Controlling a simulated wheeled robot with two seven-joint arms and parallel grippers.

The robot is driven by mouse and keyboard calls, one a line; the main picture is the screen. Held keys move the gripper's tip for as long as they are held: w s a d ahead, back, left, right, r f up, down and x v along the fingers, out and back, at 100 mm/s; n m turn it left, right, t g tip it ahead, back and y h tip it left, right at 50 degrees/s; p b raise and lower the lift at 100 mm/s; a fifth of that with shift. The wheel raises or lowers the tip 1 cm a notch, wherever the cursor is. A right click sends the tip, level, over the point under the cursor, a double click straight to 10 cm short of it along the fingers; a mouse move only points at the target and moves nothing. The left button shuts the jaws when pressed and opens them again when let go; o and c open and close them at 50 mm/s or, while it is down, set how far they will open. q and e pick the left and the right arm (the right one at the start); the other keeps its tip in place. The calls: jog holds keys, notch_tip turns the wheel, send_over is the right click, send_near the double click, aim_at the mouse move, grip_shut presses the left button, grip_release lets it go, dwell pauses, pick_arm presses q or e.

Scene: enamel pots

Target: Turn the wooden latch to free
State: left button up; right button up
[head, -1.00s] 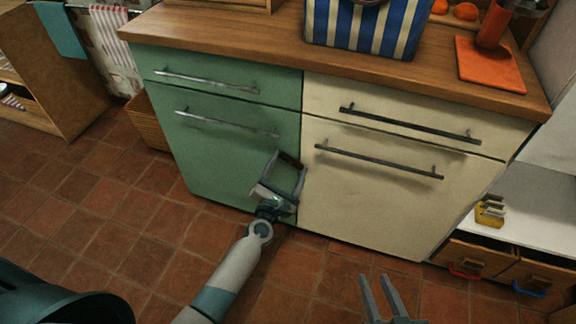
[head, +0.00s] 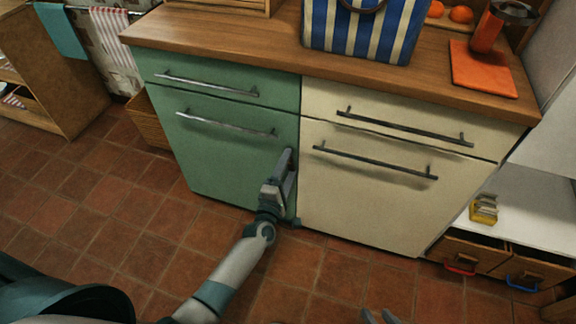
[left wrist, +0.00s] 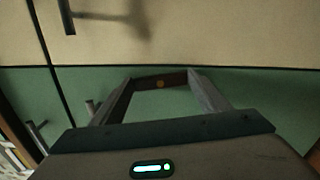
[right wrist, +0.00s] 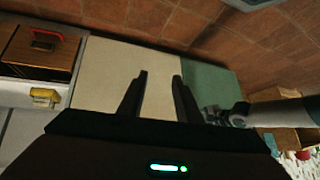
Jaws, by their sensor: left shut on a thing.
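The wooden latch (left wrist: 160,82) is a short dark brown bar with a round pivot at its middle. In the left wrist view it lies on the green door (left wrist: 258,92), beside the seam and about parallel to it. My left gripper (head: 287,162) is shut on the latch, with one finger at each end of it. In the head view the fingers mostly hide the latch. My right gripper (right wrist: 160,80) is open and empty. Only its fingertips show at the bottom of the head view.
The cream door (head: 365,195) has dark bar handles, and the green front has metal ones. The counter (head: 230,48) above holds a striped bag (head: 365,30). A yellow object (head: 484,208) sits on a white shelf at the right. The tiled floor in front is clear.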

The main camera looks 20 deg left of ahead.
pick_arm(q)
jog(key=shift+d+m, duration=0.1)
jog(key=shift+m, duration=0.9)
pick_arm(e)
jog(key=shift+s+d+f+g, duration=0.15)
jog(key=shift+s+d+g, duration=0.1)
jog(key=shift+d+g, duration=0.1)
pick_arm(q)
jog(key=o, duration=1)
jog(key=shift+o, duration=0.2)
pick_arm(e)
jog(key=shift+w+d, duration=0.1)
pick_arm(q)
jog(key=shift+f, duration=0.1)
jog(key=shift+s+p, duration=0.15)
jog(key=shift+p, duration=0.15)
jog(key=shift+s, duration=0.25)
jog(key=s, duration=1.6)
jog(key=shift+s+a+p, duration=0.3)
jog(key=shift+p, duration=0.1)
pick_arm(e)
jog(key=shift+s+d+f+g+h, duration=0.25)
jog(key=shift+s+d+h, duration=0.15)
jog(key=shift+d, duration=0.2)
jog(key=shift+s+a, duration=0.1)
